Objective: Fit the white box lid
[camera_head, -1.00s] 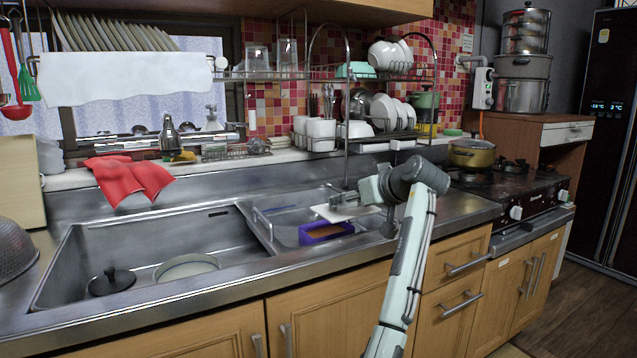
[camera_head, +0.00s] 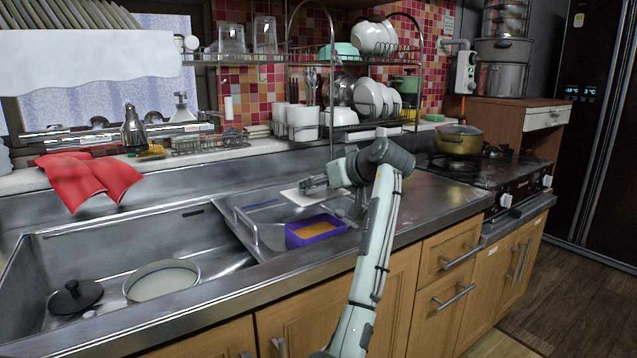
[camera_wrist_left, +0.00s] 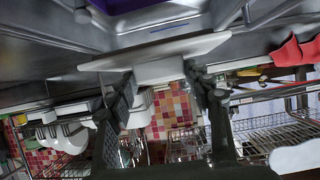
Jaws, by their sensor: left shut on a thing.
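The white lid (camera_head: 290,195) is a thin flat plate held in the air behind the purple box, apart from it. In the left wrist view the lid (camera_wrist_left: 205,44) shows edge-on, with a pale block-like grip (camera_wrist_left: 158,71) between the fingers. My left gripper (camera_head: 309,184) is shut on the lid by this grip; its two dark fingers show in the wrist view (camera_wrist_left: 164,84). The open purple box (camera_head: 318,240) has an orange-brown inside and stands on the drainboard. Its purple underside or wall (camera_wrist_left: 130,4) shows at the wrist view's top edge. My right gripper is not in view.
The sink basin (camera_head: 215,262) lies left of the box, holding a round pan (camera_head: 162,281) and a black lid (camera_head: 76,296). A wire dish rack (camera_head: 330,140) stands behind the gripper. Red gloves (camera_head: 90,182) hang over the back ledge. A yellow pot (camera_head: 458,141) is on the stove.

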